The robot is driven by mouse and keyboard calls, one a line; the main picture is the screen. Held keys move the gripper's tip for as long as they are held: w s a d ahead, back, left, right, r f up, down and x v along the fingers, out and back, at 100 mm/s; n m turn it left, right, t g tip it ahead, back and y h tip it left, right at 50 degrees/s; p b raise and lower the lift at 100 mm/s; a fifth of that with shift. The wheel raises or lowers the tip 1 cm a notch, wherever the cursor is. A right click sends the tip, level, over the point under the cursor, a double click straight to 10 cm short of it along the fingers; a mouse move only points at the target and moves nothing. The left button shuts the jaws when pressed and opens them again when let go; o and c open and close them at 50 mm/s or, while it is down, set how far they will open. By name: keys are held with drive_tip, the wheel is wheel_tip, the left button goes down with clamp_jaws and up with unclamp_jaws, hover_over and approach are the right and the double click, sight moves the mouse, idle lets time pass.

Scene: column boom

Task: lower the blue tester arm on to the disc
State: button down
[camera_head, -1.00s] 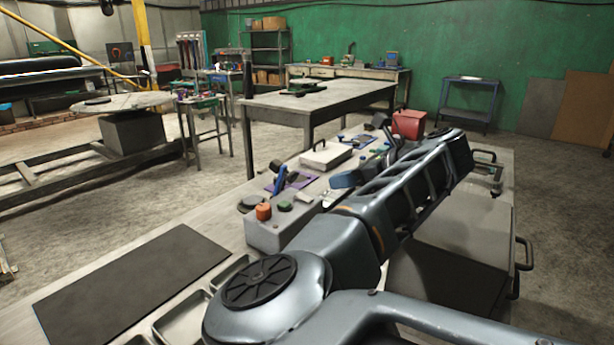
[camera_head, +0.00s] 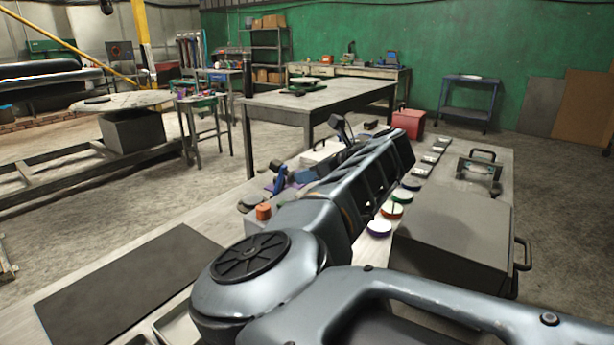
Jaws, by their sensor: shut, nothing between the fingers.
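A blue lever-like piece (camera_head: 280,180), which looks like the tester arm, stands raised and tilted on the bench, left of my forearm. A bit of purple base (camera_head: 270,187) shows beside it. A dark round disc (camera_head: 250,202) lies to its front left; I cannot tell whether it is the tester's disc. My forearm crosses the bench and hides part of the area around the tester. Dark and blue parts beyond the forearm seem to be my wrist. My gripper's fingers cannot be made out; they are hidden behind the arm.
An orange knob (camera_head: 263,211) is by my forearm. Several coloured round pieces, one purple-rimmed (camera_head: 379,229), line the bench right of it. A grey case (camera_head: 455,240), a handled frame (camera_head: 480,170) and a red box (camera_head: 409,123) stand nearby. A dark mat (camera_head: 130,285) is clear.

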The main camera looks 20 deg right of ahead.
drive_tip(key=shift+r, duration=0.15)
drive_tip(key=shift+w+a+r+p, duration=0.1)
drive_tip(key=shift+w+r+p, duration=0.1)
drive_tip(key=shift+p, duration=0.6)
